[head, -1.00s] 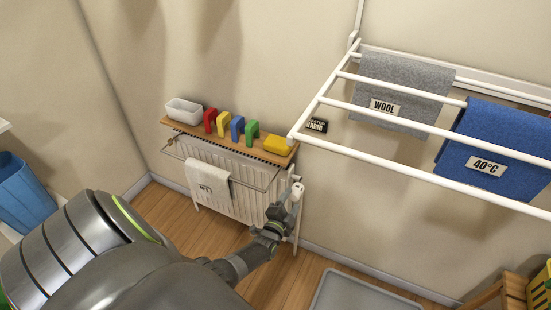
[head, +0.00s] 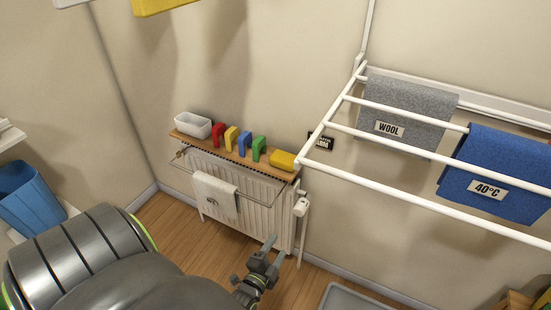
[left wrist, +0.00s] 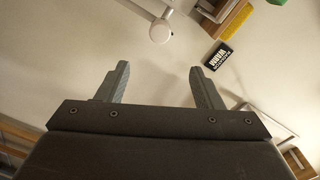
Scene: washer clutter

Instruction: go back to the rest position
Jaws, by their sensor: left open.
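My left gripper (head: 267,254) is open and empty in the head view, in front of the lower right end of the white radiator (head: 240,205). It is apart from the white valve knob (head: 301,207) at the radiator's right side. In the left wrist view the two fingers of my left gripper (left wrist: 157,84) stand wide apart with nothing between them, and a round white knob (left wrist: 160,32) shows beyond them. My right gripper is not in view.
A wooden shelf (head: 225,150) above the radiator holds a white tub (head: 193,125), coloured arches and a yellow sponge (head: 282,160). A white drying rack (head: 420,145) with grey and blue cloths juts out at right. A blue bin (head: 28,200) stands at left.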

